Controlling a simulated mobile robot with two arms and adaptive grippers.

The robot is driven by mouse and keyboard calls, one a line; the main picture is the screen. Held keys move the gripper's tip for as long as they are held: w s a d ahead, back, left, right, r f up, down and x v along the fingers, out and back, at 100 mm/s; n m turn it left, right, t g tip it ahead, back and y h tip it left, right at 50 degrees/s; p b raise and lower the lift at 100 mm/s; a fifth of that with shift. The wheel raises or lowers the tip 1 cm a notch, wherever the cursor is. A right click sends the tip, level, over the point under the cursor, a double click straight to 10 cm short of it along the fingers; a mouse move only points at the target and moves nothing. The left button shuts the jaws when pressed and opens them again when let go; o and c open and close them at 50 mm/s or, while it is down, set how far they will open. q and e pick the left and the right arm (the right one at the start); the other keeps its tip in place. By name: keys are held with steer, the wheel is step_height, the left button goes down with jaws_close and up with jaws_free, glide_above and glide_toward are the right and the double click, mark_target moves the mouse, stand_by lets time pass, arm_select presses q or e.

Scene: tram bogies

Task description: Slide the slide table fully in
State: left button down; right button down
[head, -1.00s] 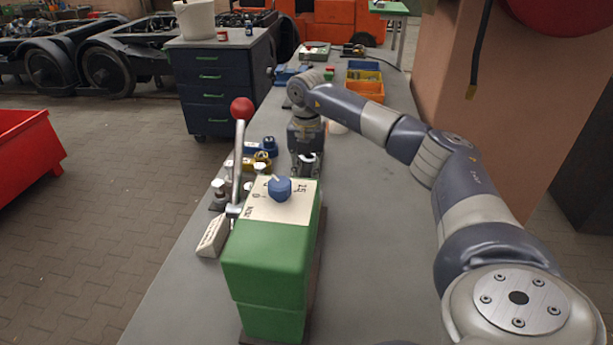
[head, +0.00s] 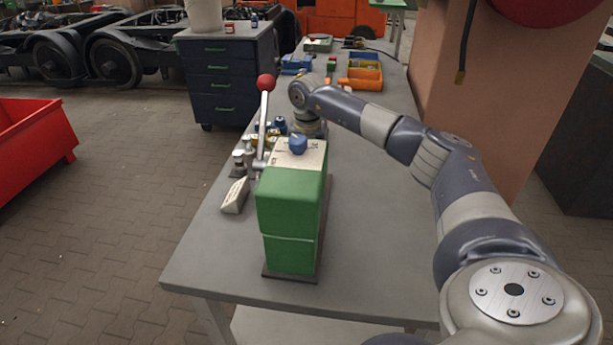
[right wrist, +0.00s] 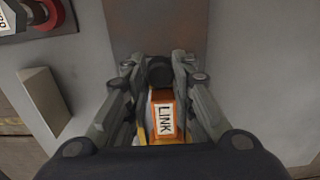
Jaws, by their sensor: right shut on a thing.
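The green machine (head: 290,210) stands on the grey bench, with a red-ball lever (head: 265,83) upright at its left and a blue knob (head: 298,143) on its top plate. Which part is the slide table is not clear in these views. In the right wrist view, my right gripper (right wrist: 159,70) is shut on a dark round knob (right wrist: 159,73), its fingers on either side. In the head view the machine hides my right fingertips. My left gripper is not in view.
A white wedge-shaped sign (head: 235,195) and several small fittings stand left of the machine. The bench (head: 375,240) is clear right of the machine. A drawer cabinet (head: 222,80) and red container (head: 35,135) stand at left.

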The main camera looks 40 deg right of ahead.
steer(key=shift+s+a+f, duration=0.1)
steer(key=shift+a+f, duration=0.05)
steer(key=c, duration=1.3)
jaws_free()
steer(key=shift+c, duration=0.2)
steer(key=shift+a, duration=0.1)
steer(key=shift+r, duration=0.55)
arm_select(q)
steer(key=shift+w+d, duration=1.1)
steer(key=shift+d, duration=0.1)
arm_select(e)
step_height(320, 180, up, 11)
